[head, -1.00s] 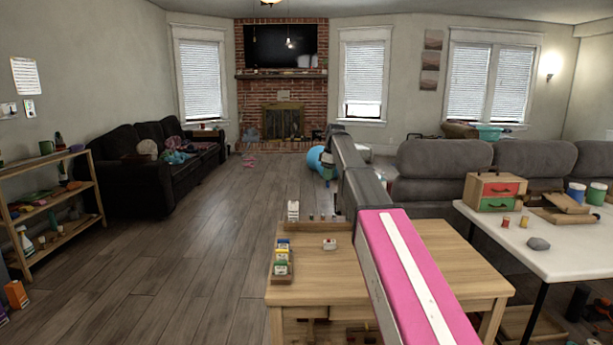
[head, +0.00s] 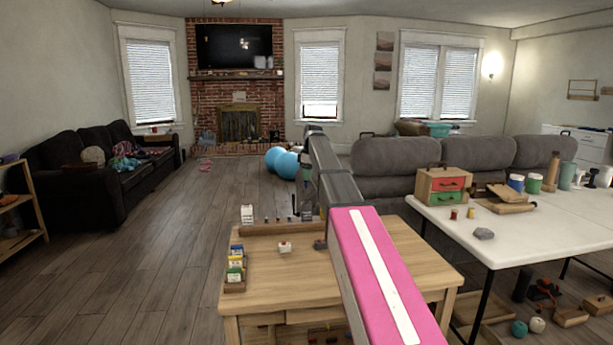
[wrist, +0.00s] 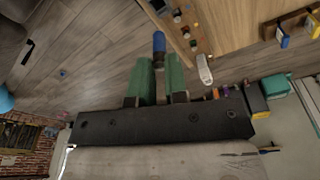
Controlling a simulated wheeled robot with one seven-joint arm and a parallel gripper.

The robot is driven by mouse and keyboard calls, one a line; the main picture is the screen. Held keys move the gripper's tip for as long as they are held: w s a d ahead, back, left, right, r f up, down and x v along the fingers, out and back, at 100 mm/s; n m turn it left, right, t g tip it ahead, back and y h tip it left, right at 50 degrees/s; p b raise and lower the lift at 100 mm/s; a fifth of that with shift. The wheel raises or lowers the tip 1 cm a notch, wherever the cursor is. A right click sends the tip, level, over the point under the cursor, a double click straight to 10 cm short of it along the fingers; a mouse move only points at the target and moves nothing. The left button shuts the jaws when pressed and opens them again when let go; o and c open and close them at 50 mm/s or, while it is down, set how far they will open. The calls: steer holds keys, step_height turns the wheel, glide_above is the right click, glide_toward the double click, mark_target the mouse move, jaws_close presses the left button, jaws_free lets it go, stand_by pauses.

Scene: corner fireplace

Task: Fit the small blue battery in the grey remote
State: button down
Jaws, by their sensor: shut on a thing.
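My gripper (wrist: 159,78) has green fingers, shut on the small blue battery (wrist: 158,42), which sticks out past the fingertips.
The wooden table (head: 390,265) has a rack of small coloured boxes (head: 235,268), a small white-and-red item (head: 285,247) and a back strip with several small pieces. A white table (head: 520,232) stands right, a grey sofa (head: 450,155) behind. Floor on the left is free.

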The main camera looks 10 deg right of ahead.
steer(key=shift+f, duration=3.15)
steer(key=shift+f, duration=1.8)
steer(key=c, duration=1.1)
jaws_free()
